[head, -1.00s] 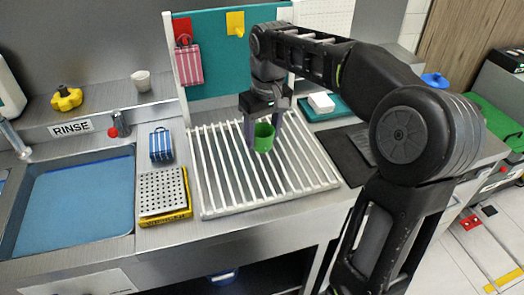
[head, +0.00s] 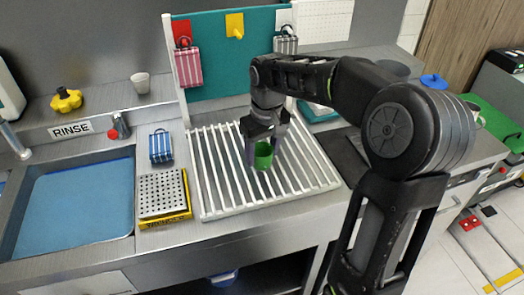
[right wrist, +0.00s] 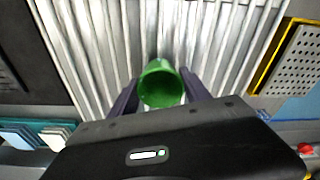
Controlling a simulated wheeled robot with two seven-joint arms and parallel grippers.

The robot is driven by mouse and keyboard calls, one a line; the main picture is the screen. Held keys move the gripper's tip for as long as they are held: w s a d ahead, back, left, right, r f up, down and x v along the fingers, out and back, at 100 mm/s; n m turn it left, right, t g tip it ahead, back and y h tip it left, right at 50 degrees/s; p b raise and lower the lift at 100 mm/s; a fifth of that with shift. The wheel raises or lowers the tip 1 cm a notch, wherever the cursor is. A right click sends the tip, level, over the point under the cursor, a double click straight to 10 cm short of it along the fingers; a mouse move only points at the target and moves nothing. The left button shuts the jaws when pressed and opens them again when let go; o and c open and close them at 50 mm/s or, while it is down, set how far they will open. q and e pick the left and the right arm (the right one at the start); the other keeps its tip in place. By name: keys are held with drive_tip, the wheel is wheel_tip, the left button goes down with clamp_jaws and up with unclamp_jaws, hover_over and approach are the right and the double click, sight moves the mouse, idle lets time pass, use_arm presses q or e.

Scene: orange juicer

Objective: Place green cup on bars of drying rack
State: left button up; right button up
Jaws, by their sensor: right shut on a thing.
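The green cup (head: 263,156) is over the middle of the white-barred drying rack (head: 222,177) in the head view. My right gripper (head: 263,152) comes down from above and is shut on the cup, with a finger on each side. In the right wrist view the cup (right wrist: 161,84) shows its open mouth between the two dark fingers, with the rack's bars (right wrist: 110,40) behind it. The cup is low over the bars; whether its base touches them cannot be told. My left gripper is not in view.
A perforated tray with a yellow edge (head: 163,193) and a blue striped bag (head: 160,147) stand left of the rack. The blue sink (head: 75,205) is further left. A teal board with hanging bags (head: 222,68) rises behind the rack.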

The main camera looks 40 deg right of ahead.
sight(265, 167)
drive_tip(key=shift+f, duration=0.2)
drive_tip(key=o, duration=1.3)
drive_tip(key=shift+o, duration=0.2)
drive_tip(key=shift+r, duration=0.2)
wheel_tip(265, 167, up, 12)
drive_tip(key=s, duration=0.1)
drive_tip(key=shift+s, duration=0.2)
